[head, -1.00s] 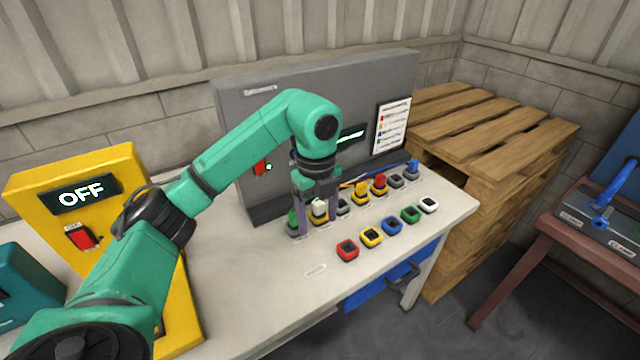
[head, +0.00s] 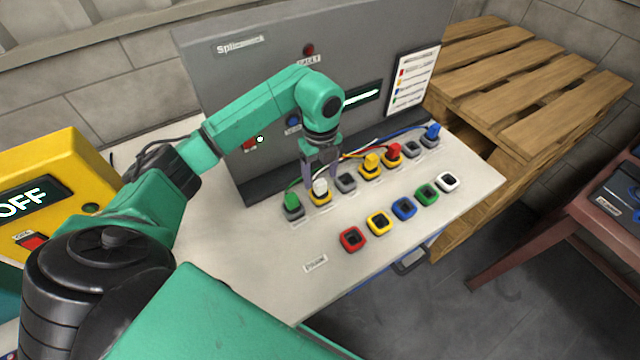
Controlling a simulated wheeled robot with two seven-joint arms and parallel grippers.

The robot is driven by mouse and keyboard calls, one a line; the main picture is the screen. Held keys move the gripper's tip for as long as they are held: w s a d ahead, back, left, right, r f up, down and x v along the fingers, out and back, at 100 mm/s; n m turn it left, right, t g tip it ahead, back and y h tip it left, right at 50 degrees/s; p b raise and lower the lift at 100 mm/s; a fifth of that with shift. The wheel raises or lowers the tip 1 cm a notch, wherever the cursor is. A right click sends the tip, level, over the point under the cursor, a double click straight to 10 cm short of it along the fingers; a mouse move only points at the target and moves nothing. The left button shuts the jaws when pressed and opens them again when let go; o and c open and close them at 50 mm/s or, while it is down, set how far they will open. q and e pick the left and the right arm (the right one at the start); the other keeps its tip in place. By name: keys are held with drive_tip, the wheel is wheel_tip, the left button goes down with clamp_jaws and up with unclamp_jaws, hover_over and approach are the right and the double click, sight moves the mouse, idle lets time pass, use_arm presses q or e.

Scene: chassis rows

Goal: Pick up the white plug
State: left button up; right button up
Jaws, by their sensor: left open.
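The white plug (head: 320,186) stands upright in a yellow-rimmed socket (head: 320,200) in the back row on the table. My left gripper (head: 321,180) points down at it and is open. One finger shows on each side of the plug's top, and I see no contact. I cannot tell how deep the fingertips reach beside the plug. The green plug (head: 291,200) stands in the socket just left of it. My right gripper is not in view.
An empty grey socket (head: 345,183) is just right of the white plug. Beyond it are yellow (head: 371,161), red (head: 393,151) and blue (head: 432,132) plugs with wires. Several coloured empty sockets line the front row. A grey panel (head: 225,90) rises behind.

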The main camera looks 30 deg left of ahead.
sight(320, 182)
use_arm(q)
wheel_tip(320, 182, down, 4)
drive_tip(key=shift+s+r+p, duration=0.1)
drive_tip(key=shift+p, duration=0.45)
clamp_jaws()
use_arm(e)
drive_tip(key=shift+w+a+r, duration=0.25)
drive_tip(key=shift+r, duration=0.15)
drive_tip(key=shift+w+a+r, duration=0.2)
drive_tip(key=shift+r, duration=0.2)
